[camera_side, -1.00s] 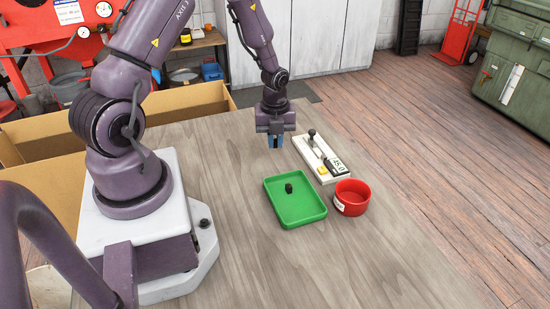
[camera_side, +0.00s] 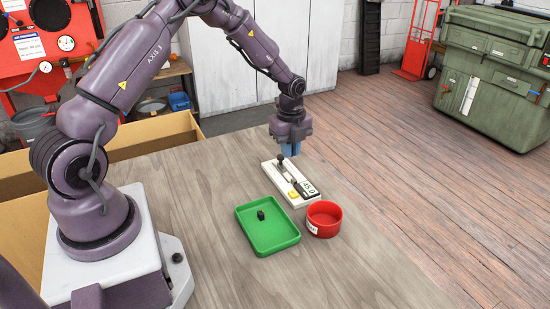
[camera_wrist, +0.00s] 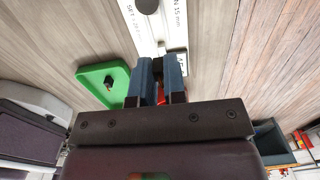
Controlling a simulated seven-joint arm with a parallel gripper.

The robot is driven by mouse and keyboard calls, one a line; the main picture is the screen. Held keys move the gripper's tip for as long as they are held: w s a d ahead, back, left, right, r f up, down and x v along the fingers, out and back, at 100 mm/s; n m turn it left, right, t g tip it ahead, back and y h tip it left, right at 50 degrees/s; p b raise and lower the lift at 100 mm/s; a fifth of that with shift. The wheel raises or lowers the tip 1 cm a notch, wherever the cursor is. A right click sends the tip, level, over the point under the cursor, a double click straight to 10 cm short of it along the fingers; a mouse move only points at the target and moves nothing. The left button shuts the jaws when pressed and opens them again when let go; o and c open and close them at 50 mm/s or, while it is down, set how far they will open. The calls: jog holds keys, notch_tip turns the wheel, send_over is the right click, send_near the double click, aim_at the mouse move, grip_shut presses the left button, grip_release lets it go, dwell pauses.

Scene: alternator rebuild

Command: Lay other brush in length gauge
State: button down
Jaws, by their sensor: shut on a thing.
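My gripper (camera_side: 290,151) has blue fingers and is over the far end of the white length gauge (camera_side: 272,167) in the side view. It is shut on a small dark brush (camera_wrist: 158,67), which shows between the fingertips in the wrist view; the fingers hide most of it. The gauge carries a black-knobbed post, a yellow button and a display. In the wrist view the gauge (camera_wrist: 140,28) lies beyond the fingertips. Another dark brush (camera_side: 261,215) is in the green tray (camera_side: 284,243); it also shows in the wrist view (camera_wrist: 110,83).
A red bowl (camera_side: 324,219) with a white label stands beside the near end of the gauge, right of the tray. The wooden table (camera_side: 205,185) is clear left of the gauge. Its right edge runs past the bowl and gauge.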

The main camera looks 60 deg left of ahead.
aim_at(289, 178)
jog(key=shift+s+f, duration=0.1)
jog(key=shift+f, duration=2.4)
jog(key=shift+f, duration=0.2)
jog(key=shift+f, duration=0.6)
jog(key=shift+f, duration=0.15)
jog(key=c, duration=1.1)
grip_release()
jog(key=shift+r, duration=4)
